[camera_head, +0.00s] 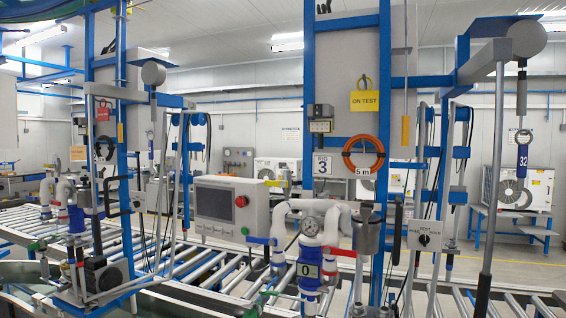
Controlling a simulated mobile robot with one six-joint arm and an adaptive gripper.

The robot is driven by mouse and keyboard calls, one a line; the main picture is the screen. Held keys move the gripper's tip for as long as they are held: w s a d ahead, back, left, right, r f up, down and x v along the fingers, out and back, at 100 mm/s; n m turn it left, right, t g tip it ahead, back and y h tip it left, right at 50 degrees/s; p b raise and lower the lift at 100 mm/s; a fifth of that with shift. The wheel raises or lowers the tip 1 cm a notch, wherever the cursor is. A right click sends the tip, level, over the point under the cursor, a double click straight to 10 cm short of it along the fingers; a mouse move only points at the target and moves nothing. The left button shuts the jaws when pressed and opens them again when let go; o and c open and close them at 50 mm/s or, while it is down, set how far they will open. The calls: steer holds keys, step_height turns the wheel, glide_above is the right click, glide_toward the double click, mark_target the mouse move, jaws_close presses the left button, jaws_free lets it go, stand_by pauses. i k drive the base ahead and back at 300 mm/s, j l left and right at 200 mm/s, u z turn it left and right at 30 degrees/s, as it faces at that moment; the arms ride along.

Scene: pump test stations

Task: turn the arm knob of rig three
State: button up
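Rig three is the nearer station, marked by a white sign with a 3 (322,165) on its blue frame. A small grey box (425,236) hangs at the right of this rig and bears a round black knob (424,240). The lettering around the knob is too small to read surely. The knob faces me, and nothing covers it. A second small plate with a dark knob shows on the rig at the left (137,201). My gripper is not in view.
A grey control panel with a screen (228,205) stands left of the pump (310,235) with its gauge and red-handled valves. A grey post (490,200) with a dark lower end stands in front, right of the knob box. Roller conveyor (215,270) runs below.

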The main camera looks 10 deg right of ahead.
mark_target(295, 183)
steer(key=l+u, duration=0.1)
steer(key=l, duration=0.3)
steer(key=k+l+u, duration=0.15)
steer(key=l, duration=0.25)
steer(key=l+u, duration=0.1)
steer(key=l, duration=0.3)
steer(key=k+l+u, duration=0.15)
steer(key=l, duration=0.25)
steer(key=l+u, duration=0.1)
steer(key=l, duration=0.3)
steer(key=k+l+u, duration=0.1)
steer(key=l, duration=0.25)
steer(key=k+l+u, duration=0.25)
steer(key=k+l, duration=0.15)
steer(key=l, duration=0.3)
steer(key=k+l, duration=0.15)
steer(key=l, duration=0.2)
steer(key=k+l, duration=0.15)
steer(key=l, duration=0.15)
steer(key=k+l, duration=0.15)
steer(key=l, duration=0.2)
steer(key=k+l, duration=0.1)
steer(key=l, duration=0.25)
steer(key=i+j, duration=2.3)
steer(key=i+j+z, duration=0.25)
steer(key=i+j, duration=1.35)
steer(key=j, duration=0.15)
